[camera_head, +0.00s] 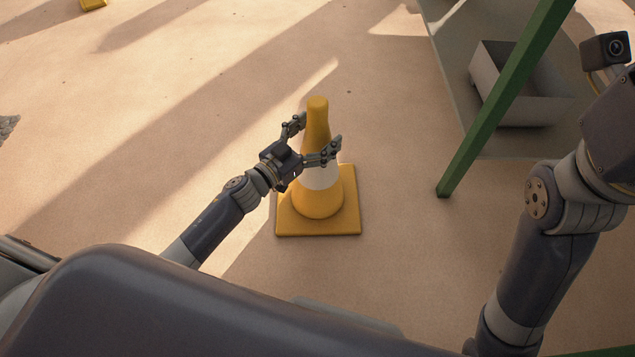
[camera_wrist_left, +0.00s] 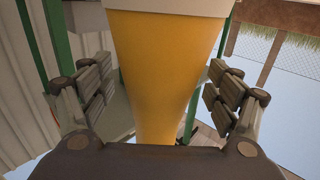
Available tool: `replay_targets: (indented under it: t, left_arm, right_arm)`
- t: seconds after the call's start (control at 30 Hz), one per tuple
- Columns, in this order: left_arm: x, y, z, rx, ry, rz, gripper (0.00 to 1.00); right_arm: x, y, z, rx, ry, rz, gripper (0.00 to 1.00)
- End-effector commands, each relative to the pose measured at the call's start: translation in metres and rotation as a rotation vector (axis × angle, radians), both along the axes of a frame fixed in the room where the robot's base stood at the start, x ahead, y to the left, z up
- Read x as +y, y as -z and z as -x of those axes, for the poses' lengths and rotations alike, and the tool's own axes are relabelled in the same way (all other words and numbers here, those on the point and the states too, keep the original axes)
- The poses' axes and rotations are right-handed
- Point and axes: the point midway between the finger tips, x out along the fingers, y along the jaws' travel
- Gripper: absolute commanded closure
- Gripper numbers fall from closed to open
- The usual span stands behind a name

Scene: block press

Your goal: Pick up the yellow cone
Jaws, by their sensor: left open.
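The yellow cone (camera_head: 319,202) stands upright on its square yellow base on the floor, with a white band around its middle. My left gripper (camera_head: 318,136) is open, with its fingers on either side of the cone's upper part. In the left wrist view the cone (camera_wrist_left: 165,70) fills the space between the two open fingers of the gripper (camera_wrist_left: 165,95), and gaps show on both sides. My right arm is raised at the right of the head view; its fingertips are not in view.
A green post (camera_head: 500,100) slants down to the floor right of the cone. Behind it a grey open box (camera_head: 520,112) sits on a grey surface (camera_head: 450,60). A small yellow object (camera_head: 93,4) lies far off at the top left. The floor left of the cone is clear.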

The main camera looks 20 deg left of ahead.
Motion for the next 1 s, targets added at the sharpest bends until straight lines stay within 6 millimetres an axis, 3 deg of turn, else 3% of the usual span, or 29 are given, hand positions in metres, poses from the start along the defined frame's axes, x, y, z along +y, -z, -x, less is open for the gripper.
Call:
replay_targets:
  t: [0.13, 0.5, 1.0]
  left_arm:
    - [0.0, 0.0, 0.0, 0.0, 0.0, 0.0, 0.2]
    - [0.0, 0.0, 0.0, 0.001, 0.0, 0.0, 1.0]
    - [0.0, -0.011, 0.0, -0.004, 0.001, 0.002, 1.0]
  right_arm:
    - [0.0, -0.001, 0.0, 0.001, 0.0, 0.0, 0.49]
    - [0.0, 0.0, 0.0, 0.0, 0.0, 0.0, 0.49]
    - [0.0, -0.005, 0.0, 0.002, -0.002, -0.002, 0.49]
